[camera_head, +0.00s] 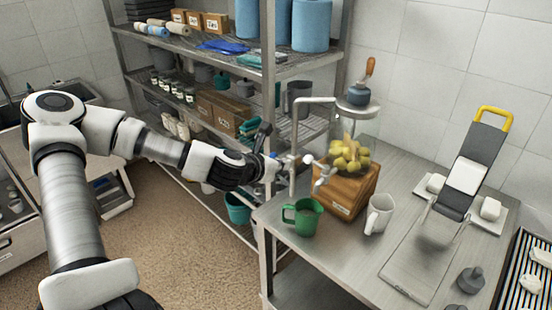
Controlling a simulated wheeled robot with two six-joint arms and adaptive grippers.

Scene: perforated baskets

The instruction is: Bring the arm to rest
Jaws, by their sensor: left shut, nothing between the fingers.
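My left arm (160,147), white and black, reaches in from the left. The gripper is shut and empty, above and behind a green mug (302,217). Whether its tips touch the frame or box, I cannot tell. My right gripper is not in view.
A white mug (379,214) stands right of the box on the metal table (340,253). A slicer-like device with a yellow handle (494,115) stands further right. A shelf rack (268,90) with rolls, boxes and cups stands behind the arm. Floor (180,245) shows below the arm.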

